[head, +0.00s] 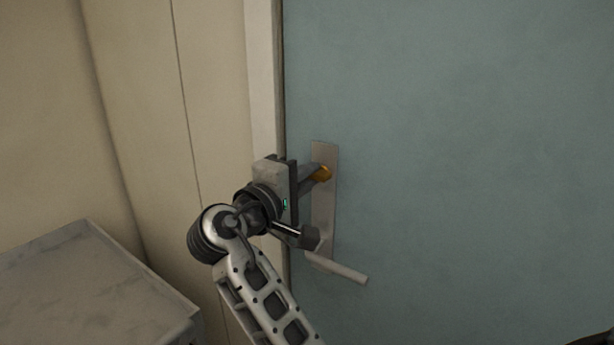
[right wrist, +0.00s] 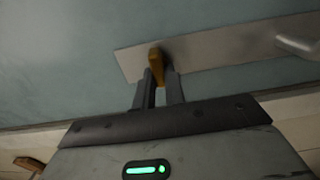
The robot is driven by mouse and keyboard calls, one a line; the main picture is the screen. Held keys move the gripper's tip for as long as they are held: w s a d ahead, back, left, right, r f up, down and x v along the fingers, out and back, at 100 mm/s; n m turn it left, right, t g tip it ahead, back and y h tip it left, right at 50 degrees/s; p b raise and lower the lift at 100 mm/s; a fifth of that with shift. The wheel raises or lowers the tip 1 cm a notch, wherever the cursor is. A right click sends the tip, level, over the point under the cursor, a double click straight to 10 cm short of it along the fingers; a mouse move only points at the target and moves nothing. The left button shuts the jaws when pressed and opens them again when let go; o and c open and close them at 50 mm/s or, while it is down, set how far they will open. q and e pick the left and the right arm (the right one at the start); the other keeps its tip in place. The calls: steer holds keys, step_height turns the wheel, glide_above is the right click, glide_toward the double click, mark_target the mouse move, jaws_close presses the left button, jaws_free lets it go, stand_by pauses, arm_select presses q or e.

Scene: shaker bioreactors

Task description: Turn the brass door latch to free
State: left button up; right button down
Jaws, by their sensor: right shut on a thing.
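The brass latch (head: 325,172) sits near the top of a metal plate (head: 325,212) on the blue-green door (head: 450,130). My right gripper (head: 318,175) reaches it from the left in the head view. In the right wrist view, the latch (right wrist: 156,62) stands between the fingertips of the right gripper (right wrist: 158,76), which is shut on it. The fingers hide part of the latch in both views. My left gripper is not in view.
A metal lever handle (head: 338,268) sticks out to the right from the lower plate, below my gripper. The door frame (head: 265,80) and a beige wall (head: 130,110) are on the left. A grey box-like top (head: 90,290) stands at lower left.

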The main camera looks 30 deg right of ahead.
steer(key=c, duration=1.5)
jaws_free()
steer(key=shift+o, duration=0.2)
